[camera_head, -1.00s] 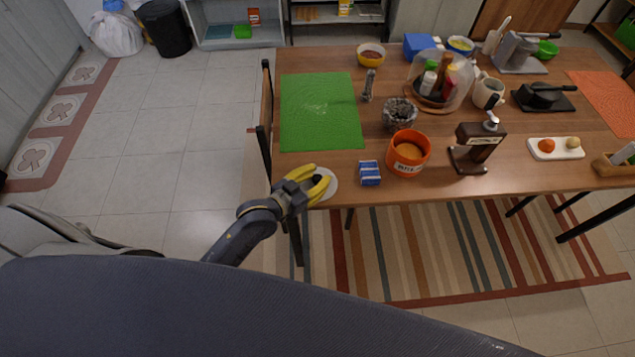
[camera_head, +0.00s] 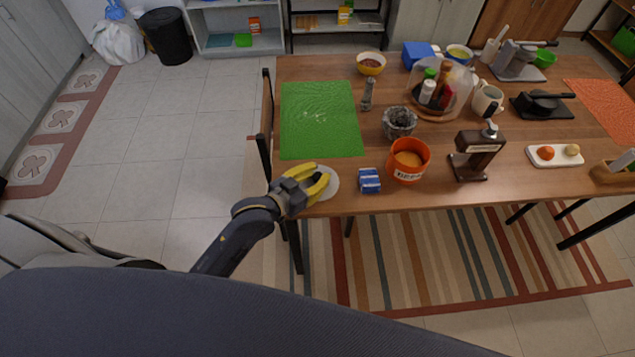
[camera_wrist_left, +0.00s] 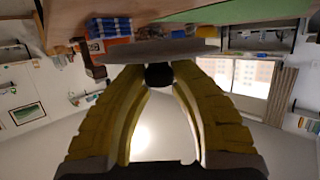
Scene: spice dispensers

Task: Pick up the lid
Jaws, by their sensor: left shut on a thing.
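The lid (camera_head: 333,182) is a pale round disc at the table's front left corner, below the green mat. My left gripper (camera_head: 321,184), with yellow fingers, is at the lid and covers part of it. In the left wrist view, the lid (camera_wrist_left: 165,52) shows edge-on as a flat grey disc. Its dark knob (camera_wrist_left: 159,75) is between the yellow fingertips, and the gripper is shut on it. I cannot tell for sure whether the lid is clear of the table. My right gripper is not in view.
A stone mortar (camera_head: 399,122), a pepper mill (camera_head: 367,95) and a dark dispenser (camera_head: 473,157) stand further along. The green mat (camera_head: 320,120) is bare.

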